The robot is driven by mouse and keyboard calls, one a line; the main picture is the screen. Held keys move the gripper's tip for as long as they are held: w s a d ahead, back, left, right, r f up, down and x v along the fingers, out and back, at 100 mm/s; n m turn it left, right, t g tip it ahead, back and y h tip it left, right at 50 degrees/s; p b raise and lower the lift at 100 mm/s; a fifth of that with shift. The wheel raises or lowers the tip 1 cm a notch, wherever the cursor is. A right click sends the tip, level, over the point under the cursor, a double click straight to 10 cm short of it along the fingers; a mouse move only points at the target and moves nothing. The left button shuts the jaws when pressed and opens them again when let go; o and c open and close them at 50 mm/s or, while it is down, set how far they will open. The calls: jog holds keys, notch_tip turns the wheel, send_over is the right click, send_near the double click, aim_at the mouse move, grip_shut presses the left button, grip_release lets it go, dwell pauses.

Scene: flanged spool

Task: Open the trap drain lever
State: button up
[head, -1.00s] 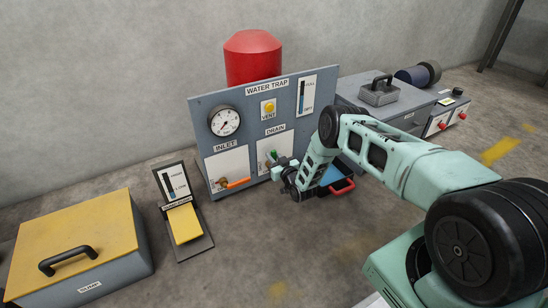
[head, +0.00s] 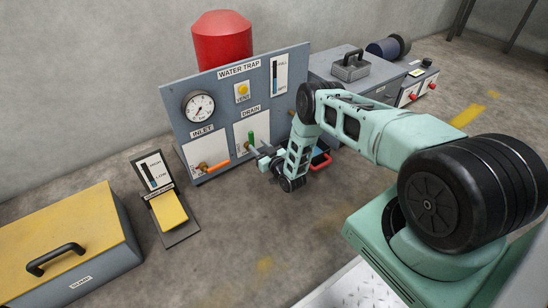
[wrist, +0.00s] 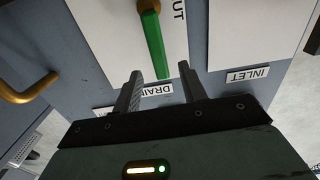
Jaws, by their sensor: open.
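The green drain lever (head: 251,137) stands upright on the white DRAIN plate of the grey water trap panel (head: 180,100). In the wrist view, which is upside down to the panel, the green lever (wrist: 152,40) hangs from the top edge with its free end towards the DRAIN label (wrist: 158,89). My gripper (head: 266,157) is in front of the lower part of the DRAIN plate. In the wrist view its jaws (wrist: 160,67) are apart, one to each side of the lever's free end in the picture. They hold nothing. Depth between jaws and lever is hard to tell.
An orange inlet lever (head: 219,166) sticks out left of the drain. A gauge (head: 198,107) and yellow vent button (head: 242,89) are above. A yellow-lidded sump box (head: 62,225) and a level stand (head: 165,210) are on the floor at left. Grey boxes stand at right.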

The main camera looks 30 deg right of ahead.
jog(key=s+p, duration=0.3)
jog(key=s, duration=0.8)
jog(key=shift+s+d+p, duration=0.15)
jog(key=shift+d+p, duration=0.05)
jog(key=shift+p, duration=0.15)
